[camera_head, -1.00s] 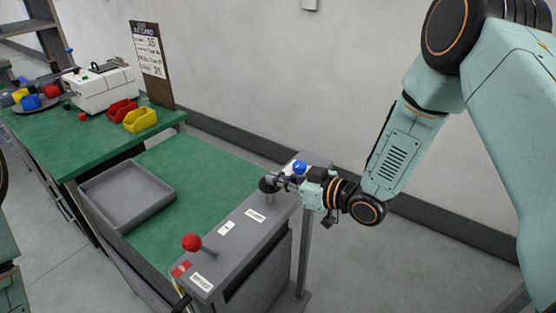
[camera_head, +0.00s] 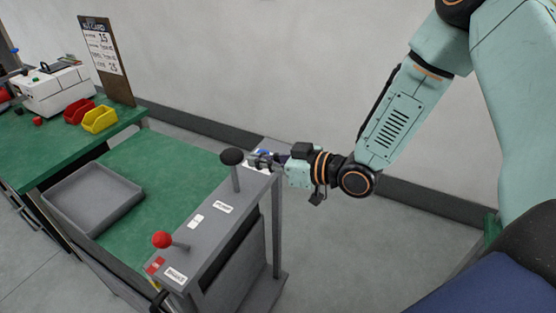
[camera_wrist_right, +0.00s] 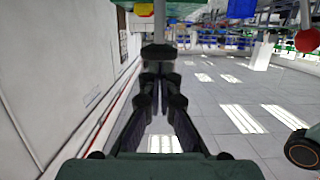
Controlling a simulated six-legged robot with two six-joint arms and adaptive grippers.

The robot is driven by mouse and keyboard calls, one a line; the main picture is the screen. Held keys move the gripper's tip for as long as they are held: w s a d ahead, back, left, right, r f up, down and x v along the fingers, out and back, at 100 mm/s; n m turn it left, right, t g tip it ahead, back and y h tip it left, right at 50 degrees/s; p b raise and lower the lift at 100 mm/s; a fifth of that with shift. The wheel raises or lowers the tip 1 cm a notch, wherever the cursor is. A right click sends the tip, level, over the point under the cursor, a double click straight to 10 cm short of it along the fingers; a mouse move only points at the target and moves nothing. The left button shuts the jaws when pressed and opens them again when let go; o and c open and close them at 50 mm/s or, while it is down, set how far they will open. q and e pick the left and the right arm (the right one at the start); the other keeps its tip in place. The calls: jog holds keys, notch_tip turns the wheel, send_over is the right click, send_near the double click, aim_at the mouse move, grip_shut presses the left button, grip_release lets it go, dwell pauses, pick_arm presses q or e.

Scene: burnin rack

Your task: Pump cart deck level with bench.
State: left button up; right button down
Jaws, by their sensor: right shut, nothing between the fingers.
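The cart's green deck (camera_head: 165,165) stands beside the green bench (camera_head: 60,150), its top looking a little lower than the bench top; the exact height gap is hard to judge. On the cart's grey end panel (camera_head: 205,232) a black knob (camera_head: 232,157) stands on an upright grey stem, near the PUMP label. My right gripper (camera_head: 254,160) is shut and empty, just right of the knob; contact is unclear. In the right wrist view the knob (camera_wrist_right: 158,50) lies just beyond my shut fingertips (camera_wrist_right: 158,77). My left gripper is out of view.
A grey tray (camera_head: 48,205) sits on the deck. A red ball lever (camera_head: 162,240) stands at the panel's near end. The bench holds a white instrument (camera_head: 55,92), red (camera_head: 79,111) and yellow (camera_head: 99,119) bins and a card board (camera_head: 105,60). The wall is close behind.

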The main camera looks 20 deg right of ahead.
jog(key=shift+p+v, duration=0.5)
jog(key=shift+v, duration=1.7)
